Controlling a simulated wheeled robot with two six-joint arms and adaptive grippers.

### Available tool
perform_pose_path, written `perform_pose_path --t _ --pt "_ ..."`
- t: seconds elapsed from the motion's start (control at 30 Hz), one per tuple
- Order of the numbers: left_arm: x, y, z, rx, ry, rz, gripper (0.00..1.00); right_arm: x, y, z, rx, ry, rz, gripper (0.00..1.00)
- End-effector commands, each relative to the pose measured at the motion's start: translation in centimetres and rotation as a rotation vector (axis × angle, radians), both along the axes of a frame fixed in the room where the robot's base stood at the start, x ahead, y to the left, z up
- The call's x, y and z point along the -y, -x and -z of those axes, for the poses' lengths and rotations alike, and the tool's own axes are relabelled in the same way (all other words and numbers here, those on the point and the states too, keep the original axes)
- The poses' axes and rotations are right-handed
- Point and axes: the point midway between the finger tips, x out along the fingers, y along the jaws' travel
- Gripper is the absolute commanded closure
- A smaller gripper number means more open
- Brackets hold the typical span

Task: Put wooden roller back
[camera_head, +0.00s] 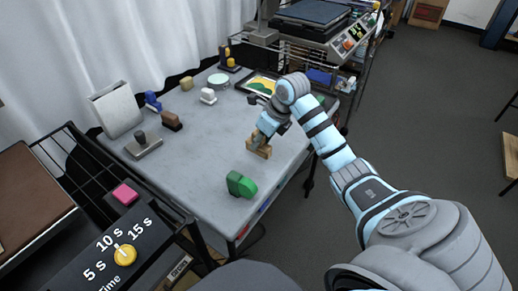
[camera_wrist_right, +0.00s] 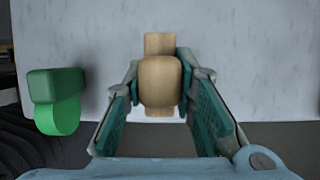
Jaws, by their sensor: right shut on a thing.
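The wooden roller (camera_head: 259,148) is a light tan block-like piece near the right side of the grey table. My right gripper (camera_head: 262,138) is shut on it from above in the head view. In the right wrist view the wooden roller (camera_wrist_right: 160,80) sits between the two teal fingers of the right gripper (camera_wrist_right: 163,108). Whether the roller touches the table is hard to tell. My left gripper is not in view.
A green roller (camera_head: 240,184) stands near the table's front corner and left of the gripper in the wrist view. The grey table (camera_head: 195,145) has clear room in its middle. Several small tools stand along its back and left. A framed picture (camera_head: 262,86) lies at the back right.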

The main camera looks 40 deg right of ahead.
Motion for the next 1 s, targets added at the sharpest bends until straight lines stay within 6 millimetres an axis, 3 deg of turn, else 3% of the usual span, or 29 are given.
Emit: perform_pose_path --t 0.2,0.57,0.6,0.7,1.0 --pt "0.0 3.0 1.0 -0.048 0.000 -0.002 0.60 0.0 0.1 4.0 -0.004 -0.002 0.001 1.00" --pt "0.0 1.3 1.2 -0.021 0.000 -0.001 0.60 -0.1 0.0 4.5 -0.001 0.000 -0.001 1.00" --pt "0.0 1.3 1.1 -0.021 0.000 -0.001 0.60 -0.1 0.0 4.6 -0.002 0.000 -0.001 0.72" --pt "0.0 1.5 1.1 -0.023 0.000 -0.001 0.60 -0.1 0.0 4.5 -0.002 0.000 -0.001 0.56" --pt "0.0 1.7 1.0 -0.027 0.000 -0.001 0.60 -0.1 0.0 4.3 -0.002 0.000 -0.001 0.55"
